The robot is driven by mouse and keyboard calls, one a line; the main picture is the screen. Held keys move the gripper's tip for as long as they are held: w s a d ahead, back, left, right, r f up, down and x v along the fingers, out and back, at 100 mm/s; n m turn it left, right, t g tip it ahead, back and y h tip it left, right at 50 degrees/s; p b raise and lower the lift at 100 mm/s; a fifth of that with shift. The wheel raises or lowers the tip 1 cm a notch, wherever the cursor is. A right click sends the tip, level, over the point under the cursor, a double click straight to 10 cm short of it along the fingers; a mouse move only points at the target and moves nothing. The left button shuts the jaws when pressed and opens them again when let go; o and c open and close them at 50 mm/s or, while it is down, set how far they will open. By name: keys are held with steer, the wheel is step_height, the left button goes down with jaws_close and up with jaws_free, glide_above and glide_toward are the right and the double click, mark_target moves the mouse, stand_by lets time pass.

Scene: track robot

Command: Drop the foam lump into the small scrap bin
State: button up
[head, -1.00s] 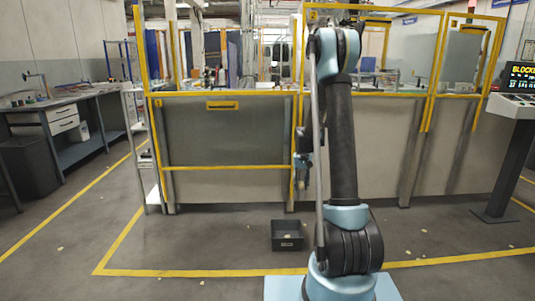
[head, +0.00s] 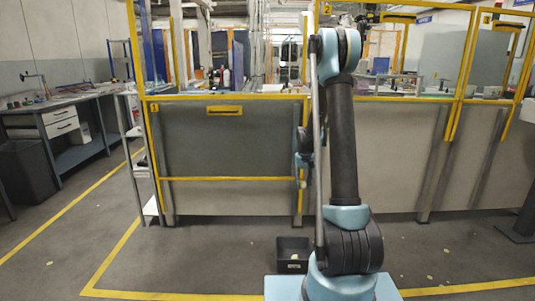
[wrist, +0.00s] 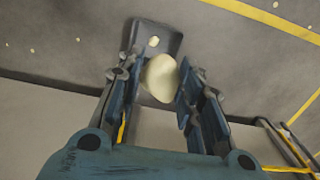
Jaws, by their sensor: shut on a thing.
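My gripper (wrist: 158,85) is shut on the foam lump (wrist: 161,78), a pale cream, rounded piece between the dark blue fingers in the wrist view. In the head view my gripper (head: 302,165) hangs beside my arm, partly hidden by it, with the lump barely visible at its tip. The small scrap bin (head: 292,266) is a dark open box on the floor, in front of my base. In the wrist view the bin (wrist: 172,42) shows beyond the lump, which hides part of it. A small pale piece (wrist: 153,41) lies in the bin.
A yellow-framed fence (head: 225,178) with grey panels stands behind the bin. A workbench (head: 60,105) and a dark large bin (head: 28,171) are at the left. Yellow lines and several pale scraps mark the floor, with free floor left of the small bin.

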steer(key=shift+d, duration=0.3)
steer(key=shift+d, duration=0.1)
steer(key=shift+w+f, duration=0.25)
steer(key=w+f, duration=0.9)
steer(key=f, duration=0.6)
steer(key=w+f, duration=0.2)
steer(key=f, duration=1.1)
steer(key=w+f, duration=0.2)
steer(key=f, duration=1.2)
steer(key=shift+f, duration=0.2)
steer(key=o, duration=0.9)
steer(key=shift+c, duration=0.2)
